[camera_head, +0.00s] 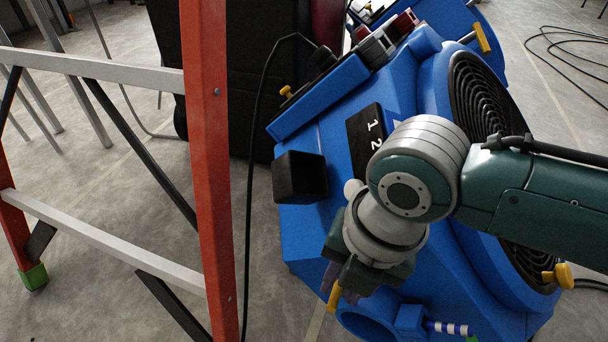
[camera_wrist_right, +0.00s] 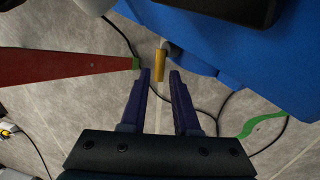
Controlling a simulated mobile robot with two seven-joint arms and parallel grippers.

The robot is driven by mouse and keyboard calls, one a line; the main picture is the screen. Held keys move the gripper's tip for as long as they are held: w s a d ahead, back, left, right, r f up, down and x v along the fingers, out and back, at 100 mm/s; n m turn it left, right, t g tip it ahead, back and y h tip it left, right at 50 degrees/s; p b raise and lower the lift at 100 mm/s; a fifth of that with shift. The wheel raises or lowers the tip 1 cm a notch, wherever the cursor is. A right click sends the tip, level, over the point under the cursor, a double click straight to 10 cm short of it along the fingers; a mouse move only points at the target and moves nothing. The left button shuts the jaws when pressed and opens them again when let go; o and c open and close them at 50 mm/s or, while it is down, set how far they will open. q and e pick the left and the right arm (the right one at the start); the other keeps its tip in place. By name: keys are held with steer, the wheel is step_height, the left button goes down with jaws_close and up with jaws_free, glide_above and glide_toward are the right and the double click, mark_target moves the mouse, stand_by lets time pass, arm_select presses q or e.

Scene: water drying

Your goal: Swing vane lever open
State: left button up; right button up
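A yellow lever (camera_head: 334,297) sticks out low on the front of the blue blower (camera_head: 300,225), beside its round blue opening. I take it for the vane lever. In the right wrist view the yellow lever (camera_wrist_right: 160,66) hangs from a grey joint, at the gap between the fingertips. My right gripper (camera_head: 340,280) points down at it in the head view, with the fingers partly hidden. In the wrist view my right gripper (camera_wrist_right: 160,76) is open, with dark purple fingers on either side of the lever's line. I cannot tell whether they touch it. My left gripper is not in view.
An orange ladder (camera_head: 208,150) with pale rungs stands close left of the blower. A black box (camera_head: 300,178) juts from the blower's side. Other yellow knobs (camera_head: 562,275) sit on the blower. A black cable (camera_head: 250,200) runs down between ladder and blower.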

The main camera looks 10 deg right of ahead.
mark_target(339, 294)
step_height(339, 294, down, 2)
steer(key=shift+w+a+f+b, duration=0.15)
steer(key=shift+f+b, duration=0.05)
steer(key=shift+b, duration=0.3)
steer(key=shift+c, duration=0.2)
jaws_close()
